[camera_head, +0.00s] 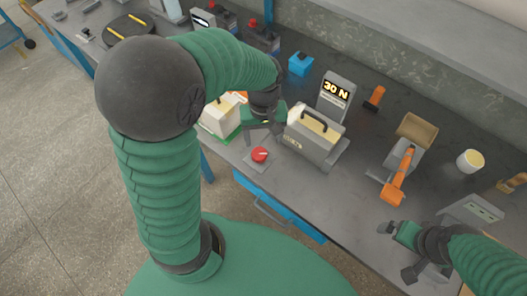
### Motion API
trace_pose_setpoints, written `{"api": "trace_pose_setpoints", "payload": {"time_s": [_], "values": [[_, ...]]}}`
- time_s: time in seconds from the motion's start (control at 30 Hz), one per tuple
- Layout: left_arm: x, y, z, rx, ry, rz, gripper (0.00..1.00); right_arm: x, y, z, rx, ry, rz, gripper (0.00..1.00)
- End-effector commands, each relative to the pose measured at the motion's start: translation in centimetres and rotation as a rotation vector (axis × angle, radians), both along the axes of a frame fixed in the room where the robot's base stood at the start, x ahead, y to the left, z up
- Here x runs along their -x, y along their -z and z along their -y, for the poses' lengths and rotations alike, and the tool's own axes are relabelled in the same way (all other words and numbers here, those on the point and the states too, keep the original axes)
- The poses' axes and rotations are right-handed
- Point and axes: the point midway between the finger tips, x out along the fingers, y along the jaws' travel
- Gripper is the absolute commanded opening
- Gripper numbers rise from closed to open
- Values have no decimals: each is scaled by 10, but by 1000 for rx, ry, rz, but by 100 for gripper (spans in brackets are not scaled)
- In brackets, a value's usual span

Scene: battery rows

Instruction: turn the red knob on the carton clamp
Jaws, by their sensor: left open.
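The red knob (260,154) sits on a small grey plate (254,165) near the table's front edge. My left gripper (264,134) is open and empty, just behind the knob in the picture, apart from it as far as I can tell. A grey box-like device with a black handle (316,148) stands right of the knob. A cream carton on a green base (222,117) stands to its left, partly behind my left arm. I cannot tell which of these belongs to the carton clamp. My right gripper (396,250) is at the lower right, with its fingers apart and empty.
A "30 N" display (336,94) stands behind the grey device. An orange-handled tool (398,178), a white cup (470,161) and a blue box (300,64) are on the grey table. Table space in front of the grey device is clear.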

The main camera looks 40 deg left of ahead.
Motion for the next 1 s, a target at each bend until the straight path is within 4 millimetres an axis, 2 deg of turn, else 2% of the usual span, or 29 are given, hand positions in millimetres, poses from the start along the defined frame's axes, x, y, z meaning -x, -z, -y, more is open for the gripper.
{"api": "trace_pose_setpoints", "payload": {"time_s": [0.03, 0.1, 0.3, 0.43, 0.7, 1.0], "values": [[2, 18, -2, 2, -1, -7, 68, 0, 5, 0, 0, -1, 0, 100], [2, 36, -4, 4, -3, -6, 68, 0, 8, 0, 0, -1, 0, 100], [2, 76, -2, 2, -1, -2, 68, 0, 14, -1, -1, -2, 1, 100], [1, 86, 0, -1, 1, 0, 68, 0, 15, -1, -1, -2, 1, 100], [1, 88, -1, 0, 1, 1, 68, 0, 15, -1, 0, -1, 1, 100], [0, 89, -3, 2, 1, 1, 30, 0, 15, -1, 0, -1, 0, 100]]}}
